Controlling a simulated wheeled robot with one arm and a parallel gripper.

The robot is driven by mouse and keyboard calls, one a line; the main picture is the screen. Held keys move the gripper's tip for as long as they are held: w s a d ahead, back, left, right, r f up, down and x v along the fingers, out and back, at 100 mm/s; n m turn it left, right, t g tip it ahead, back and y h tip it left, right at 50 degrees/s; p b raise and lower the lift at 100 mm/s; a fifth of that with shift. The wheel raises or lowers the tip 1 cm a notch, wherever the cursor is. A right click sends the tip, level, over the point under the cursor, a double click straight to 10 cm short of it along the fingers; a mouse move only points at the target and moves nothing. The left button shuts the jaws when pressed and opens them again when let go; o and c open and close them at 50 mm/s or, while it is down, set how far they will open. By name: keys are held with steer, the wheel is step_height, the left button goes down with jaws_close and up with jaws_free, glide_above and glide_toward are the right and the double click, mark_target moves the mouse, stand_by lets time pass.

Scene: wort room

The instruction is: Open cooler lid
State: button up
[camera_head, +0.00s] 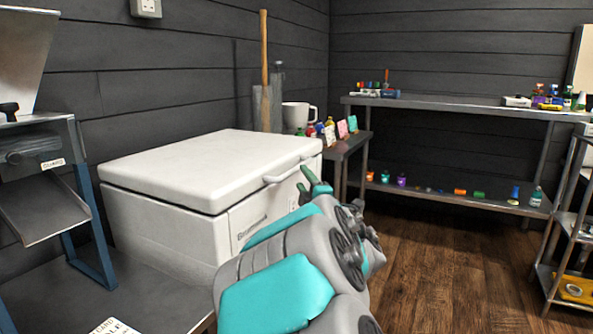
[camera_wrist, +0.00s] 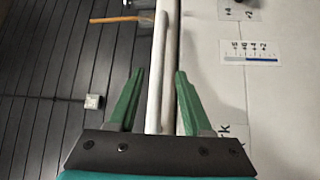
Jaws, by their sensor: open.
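The white cooler (camera_head: 170,228) stands on a dark bench, and its lid (camera_head: 205,165) lies flat and shut on top. A white bar handle (camera_head: 285,172) runs along the front edge of the lid. My gripper (camera_head: 304,180) is at the right end of the handle, its green fingers open. In the wrist view the open fingers (camera_wrist: 158,72) stand on either side of the pale handle bar (camera_wrist: 172,60), with gaps to both sides. Whether the bar is fully between the fingers in depth I cannot tell. The cooler's front (camera_wrist: 285,110) fills the right of that view.
A mill-like machine (camera_head: 45,160) stands left of the cooler. A white mug (camera_head: 298,115) and small bottles stand on a side table behind it. A shelf table (camera_head: 450,104) lines the back wall. The wooden floor (camera_head: 440,270) at right is clear.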

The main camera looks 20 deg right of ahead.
mark_target(297, 166)
steer(key=w, duration=0.4)
steer(key=w+d+r, duration=0.1)
steer(key=w, duration=0.1)
steer(key=shift+w, duration=0.35)
steer(key=shift+c, duration=0.2)
steer(key=shift+f, duration=0.1)
jaws_close()
stand_by(0.9)
